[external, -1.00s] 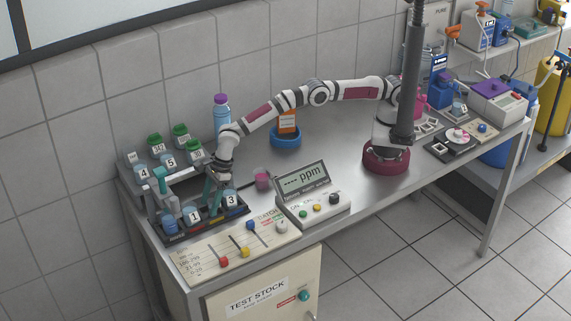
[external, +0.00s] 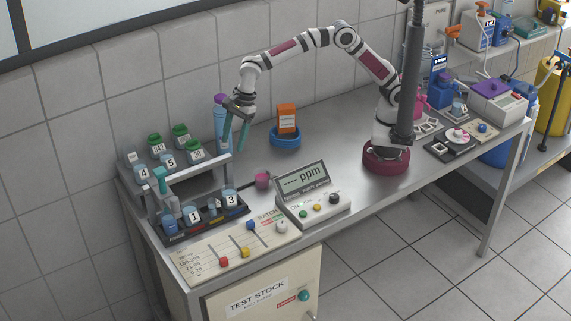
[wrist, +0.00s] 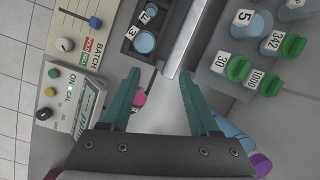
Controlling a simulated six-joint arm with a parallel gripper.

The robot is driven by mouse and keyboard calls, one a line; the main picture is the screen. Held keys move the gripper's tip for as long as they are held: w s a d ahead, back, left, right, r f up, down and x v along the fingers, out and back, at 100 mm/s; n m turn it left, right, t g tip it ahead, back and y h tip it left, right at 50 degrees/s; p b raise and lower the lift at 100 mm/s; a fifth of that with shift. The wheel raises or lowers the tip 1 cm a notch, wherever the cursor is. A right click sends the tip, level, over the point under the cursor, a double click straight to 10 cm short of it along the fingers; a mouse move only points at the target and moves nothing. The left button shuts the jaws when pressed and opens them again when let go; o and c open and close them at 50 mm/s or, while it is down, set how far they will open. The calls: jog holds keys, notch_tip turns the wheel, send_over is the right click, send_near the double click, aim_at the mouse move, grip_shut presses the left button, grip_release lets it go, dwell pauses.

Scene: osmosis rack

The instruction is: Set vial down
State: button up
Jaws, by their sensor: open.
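My gripper (external: 234,136) is open, with teal fingers and nothing between them; it hangs above the table beside the rack, in front of the purple-capped bottle (external: 221,112). In the wrist view my open gripper (wrist: 160,78) has its fingertips wide apart. A vial marked 3 (external: 231,199) stands at the right end of the rack's dark lower tray (external: 206,228), with a vial marked 1 (external: 193,216) to its left. The vial marked 3 also shows in the wrist view (wrist: 144,43). Vials marked 4 (external: 144,174) and 5 (external: 170,161) sit on the upper shelf (external: 200,173).
Several green-capped vials (external: 182,133) stand at the back of the upper shelf. A pink cup (external: 262,181), the ppm meter (external: 304,185) and the slider panel (external: 232,254) surround the rack's right and front. An orange box stands in a blue dish (external: 285,141).

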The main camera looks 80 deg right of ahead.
jog(key=s+d+r+n+g, duration=0.1)
jog(key=s+d+r+n, duration=0.1)
jog(key=s+d+n, duration=0.35)
jog(key=s+d+r+n+h, duration=0.1)
jog(key=s+d+r+n, duration=0.1)
jog(key=s+d, duration=0.6)
jog(key=s+d+r+n+g, duration=0.1)
jog(key=s+d+r+n, duration=0.1)
jog(key=s+d+n, duration=0.35)
jog(key=s+d+f+n, duration=0.2)
jog(key=s, duration=0.5)
jog(key=s+d+f+n, duration=0.2)
jog(key=s+d, duration=0.1)
jog(key=s, duration=0.4)
jog(key=shift+s+d+n+g, duration=0.15)
jog(key=shift+d+n+g, duration=0.15)
jog(key=shift+g, duration=0.1)
jog(key=shift+f, duration=0.1)
